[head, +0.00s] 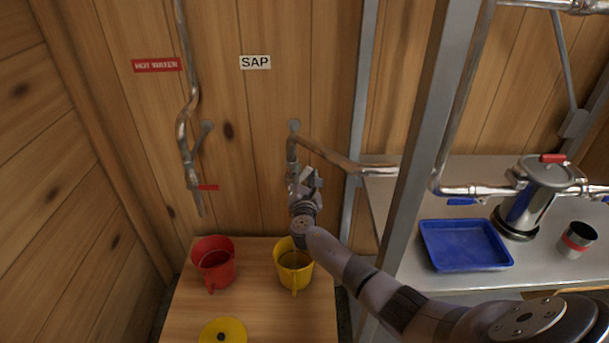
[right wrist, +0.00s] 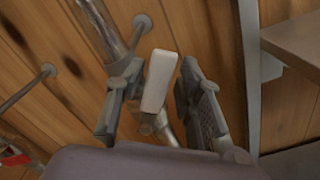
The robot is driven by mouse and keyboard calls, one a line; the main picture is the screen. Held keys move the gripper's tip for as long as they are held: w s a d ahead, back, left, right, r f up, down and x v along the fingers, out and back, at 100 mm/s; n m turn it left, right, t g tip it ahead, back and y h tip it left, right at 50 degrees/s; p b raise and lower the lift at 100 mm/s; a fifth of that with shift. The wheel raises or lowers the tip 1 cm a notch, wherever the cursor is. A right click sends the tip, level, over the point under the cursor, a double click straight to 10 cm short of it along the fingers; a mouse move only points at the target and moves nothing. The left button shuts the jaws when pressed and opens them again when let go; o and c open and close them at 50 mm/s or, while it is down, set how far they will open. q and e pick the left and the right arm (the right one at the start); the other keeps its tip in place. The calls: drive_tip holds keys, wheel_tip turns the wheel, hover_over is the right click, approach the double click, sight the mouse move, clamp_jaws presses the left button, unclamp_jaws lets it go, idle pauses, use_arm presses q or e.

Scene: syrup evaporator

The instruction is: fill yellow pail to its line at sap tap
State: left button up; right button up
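The yellow pail (head: 297,277) stands upright on a low wooden table, below the pipe under the SAP sign (head: 255,62). Its fill line and liquid level are not clear; my right arm covers part of its rim. My right gripper (head: 306,184) is at the lower end of the sap pipe (head: 292,152) and hides the tap's outlet. In the right wrist view the gripper (right wrist: 160,88) is open, with the pale tap handle (right wrist: 160,80) between its fingers and small gaps on both sides. I see no sap stream. My left gripper is out of view.
A red pail (head: 213,270) stands left of the yellow one, under the hot-water pipe with its red lever (head: 207,187). A yellow lid (head: 223,331) lies at the table's front. A metal post (head: 425,130), blue tray (head: 465,245) and steel canister (head: 535,195) are at right.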

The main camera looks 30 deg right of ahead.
drive_tip(key=shift+w+r, duration=0.1)
drive_tip(key=v, duration=0.8)
idle(0.3)
